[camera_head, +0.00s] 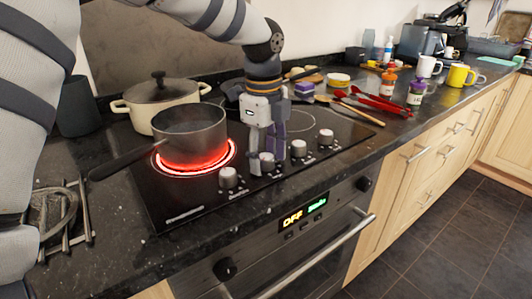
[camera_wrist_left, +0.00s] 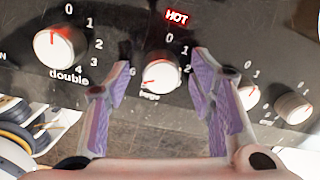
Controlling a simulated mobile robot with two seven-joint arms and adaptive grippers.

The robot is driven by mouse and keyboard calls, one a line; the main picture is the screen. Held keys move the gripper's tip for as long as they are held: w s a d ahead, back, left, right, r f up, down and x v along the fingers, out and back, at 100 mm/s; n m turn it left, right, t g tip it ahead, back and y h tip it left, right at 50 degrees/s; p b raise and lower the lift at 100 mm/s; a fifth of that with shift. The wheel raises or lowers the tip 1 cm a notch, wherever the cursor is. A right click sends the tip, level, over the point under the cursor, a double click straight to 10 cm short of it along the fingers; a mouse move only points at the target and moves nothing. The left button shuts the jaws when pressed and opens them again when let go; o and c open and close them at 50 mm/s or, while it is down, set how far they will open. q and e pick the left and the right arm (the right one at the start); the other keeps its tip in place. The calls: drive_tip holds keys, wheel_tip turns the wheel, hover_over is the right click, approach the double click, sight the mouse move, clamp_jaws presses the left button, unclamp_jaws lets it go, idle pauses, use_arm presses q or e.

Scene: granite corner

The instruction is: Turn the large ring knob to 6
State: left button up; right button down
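My left gripper (camera_head: 264,150) reaches down over the front row of hob knobs in the head view. The left wrist view shows its two purple-padded fingers (camera_wrist_left: 162,85) open, one on each side of the second knob (camera_wrist_left: 162,72), with visible gaps beside it. This knob is white and silver, with a red mark pointing to the lower left, near the 6. A red HOT sign (camera_wrist_left: 177,17) is lit above it, and the label below is hard to read. In the head view the fingers partly cover this knob (camera_head: 267,161). My right gripper is not in view.
A dark pan (camera_head: 190,130) stands on a glowing red ring (camera_head: 231,158), its handle pointing left. A cream lidded pot (camera_head: 160,98) is behind. Other knobs flank the fingers, including one labelled double (camera_wrist_left: 60,46). Red utensils (camera_head: 380,103) and mugs lie right.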

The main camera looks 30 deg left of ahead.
sight(264, 158)
use_arm(q)
drive_tip(key=shift+r, duration=0.1)
wheel_tip(264, 158, up, 12)
drive_tip(key=shift+s, duration=0.25)
idle(0.4)
